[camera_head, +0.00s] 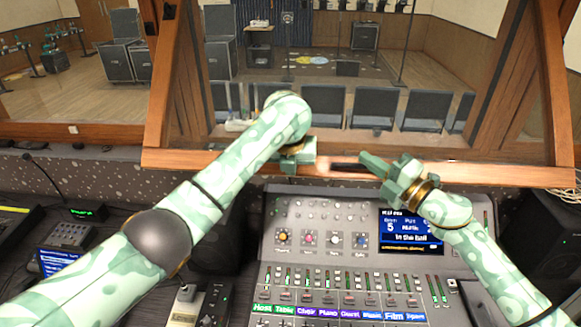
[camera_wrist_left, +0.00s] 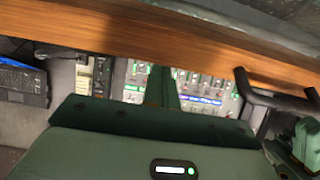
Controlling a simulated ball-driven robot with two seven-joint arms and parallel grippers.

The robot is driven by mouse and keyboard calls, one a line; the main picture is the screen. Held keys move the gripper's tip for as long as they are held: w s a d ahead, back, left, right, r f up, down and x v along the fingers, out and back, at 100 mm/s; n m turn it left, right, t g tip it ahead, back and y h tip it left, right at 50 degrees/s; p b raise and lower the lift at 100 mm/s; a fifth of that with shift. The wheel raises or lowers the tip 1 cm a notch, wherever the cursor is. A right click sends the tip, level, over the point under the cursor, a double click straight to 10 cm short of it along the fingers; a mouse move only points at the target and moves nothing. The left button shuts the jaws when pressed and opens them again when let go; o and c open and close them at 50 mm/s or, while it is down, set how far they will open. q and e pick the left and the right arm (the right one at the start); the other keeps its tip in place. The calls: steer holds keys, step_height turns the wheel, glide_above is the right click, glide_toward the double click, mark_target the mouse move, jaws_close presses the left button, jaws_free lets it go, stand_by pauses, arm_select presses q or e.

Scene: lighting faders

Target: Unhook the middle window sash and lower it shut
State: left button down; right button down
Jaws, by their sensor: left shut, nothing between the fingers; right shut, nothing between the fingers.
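The middle window sash (camera_head: 480,170) is a brown wooden frame whose bottom rail stands out toward me above the mixing console. The rail also crosses the top of the left wrist view (camera_wrist_left: 130,35). A dark handle (camera_wrist_left: 272,100) shows beside the rail there. My left gripper (camera_head: 305,160) is at the rail, left of centre, shut and empty; its fingers also show in the left wrist view (camera_wrist_left: 161,88). My right gripper (camera_head: 372,162) is shut and empty close to the rail, right of the left one. I cannot tell whether either touches the sash. No hook is clearly visible.
The mixing console (camera_head: 335,225) with faders and a lit screen (camera_head: 410,232) lies below the rail. A laptop (camera_head: 62,260) is at the left. Beyond the window is a room with dark chairs (camera_head: 375,108).

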arm_select(q)
steer(key=shift+w+f, duration=0.15)
steer(key=shift+w, duration=0.05)
steer(key=shift+w+f+t, duration=0.6)
steer(key=shift+w+f, duration=0.9)
steer(key=shift+w, duration=0.15)
steer(key=shift+s, duration=0.1)
steer(key=shift+r, duration=0.1)
arm_select(e)
steer(key=c, duration=1.7)
jaws_free()
